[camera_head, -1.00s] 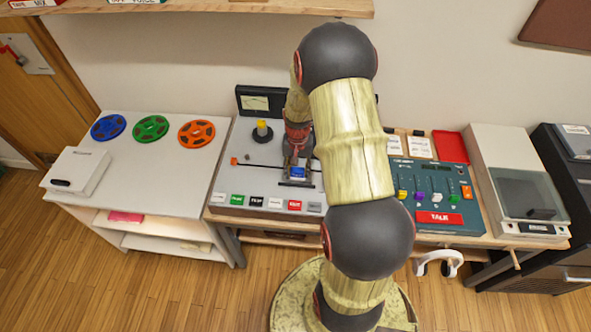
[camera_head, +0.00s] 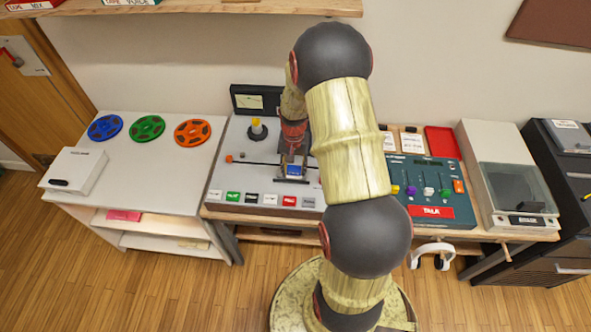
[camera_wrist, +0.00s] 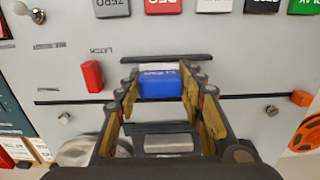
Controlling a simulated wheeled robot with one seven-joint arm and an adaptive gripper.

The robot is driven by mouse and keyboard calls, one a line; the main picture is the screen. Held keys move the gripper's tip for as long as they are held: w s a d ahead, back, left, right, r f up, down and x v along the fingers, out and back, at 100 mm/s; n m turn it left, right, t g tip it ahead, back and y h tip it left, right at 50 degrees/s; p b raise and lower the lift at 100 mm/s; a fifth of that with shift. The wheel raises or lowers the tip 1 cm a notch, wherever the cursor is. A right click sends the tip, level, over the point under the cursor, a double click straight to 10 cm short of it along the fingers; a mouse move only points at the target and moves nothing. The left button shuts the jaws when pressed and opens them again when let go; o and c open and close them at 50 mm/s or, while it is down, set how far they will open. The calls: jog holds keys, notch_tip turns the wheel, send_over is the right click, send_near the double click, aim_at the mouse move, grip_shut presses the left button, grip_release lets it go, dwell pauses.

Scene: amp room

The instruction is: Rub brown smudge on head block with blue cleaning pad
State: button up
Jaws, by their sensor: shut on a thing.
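My gripper (camera_wrist: 160,95) is shut on the blue cleaning pad (camera_wrist: 160,87), a small blue block with a pale top edge and white lettering. In the head view the pad (camera_head: 294,169) shows as a small blue patch at the end of my arm, over the tape deck (camera_head: 226,178). In the wrist view a silver block (camera_wrist: 168,143) on a dark base, which looks like the head block, lies between the lower parts of my fingers. I cannot tell whether the pad touches the deck. No brown smudge can be made out.
A row of labelled buttons (camera_head: 267,199) runs along the deck's front. Coloured reels (camera_head: 148,128) lie on the left table. A mixer (camera_head: 430,190) is to the right, partly behind my arm.

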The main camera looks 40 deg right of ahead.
notch_tip(320, 180, up, 3)
jog(key=shift+s+f+p, duration=0.1)
jog(key=shift+f+p, duration=0.1)
jog(key=shift+p, duration=0.3)
jog(key=shift+r+p, duration=1.35)
jog(key=shift+r, duration=0.75)
jog(key=shift+d, duration=0.1)
